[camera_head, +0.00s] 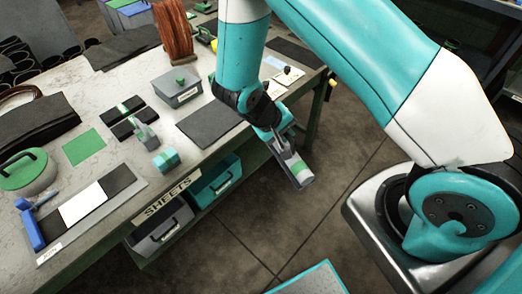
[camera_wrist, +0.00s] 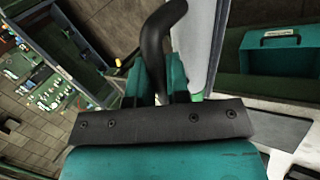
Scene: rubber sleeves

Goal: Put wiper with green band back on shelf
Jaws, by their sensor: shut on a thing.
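My gripper (camera_head: 286,143) is shut on a grey wiper with a green band (camera_head: 301,172). The wiper hangs tilted down past the table's front edge, over the floor and clear of the table. In the wrist view, my teal fingers (camera_wrist: 163,80) close around a dark curved piece (camera_wrist: 156,42), which looks like part of the held thing; the green band is not clear there. A shelf (camera_head: 147,258) under the table's front edge bears a grey bin and a teal bin.
The worktable (camera_head: 125,75) holds a grey lidded box (camera_head: 176,90), dark sheets, a teal block (camera_head: 166,159) and a green-lidded round pot (camera_head: 27,172). The grey bin (camera_head: 163,228) and teal bin (camera_head: 216,182) sit below a "SHEETS" label. Open floor (camera_head: 260,225) lies in front.

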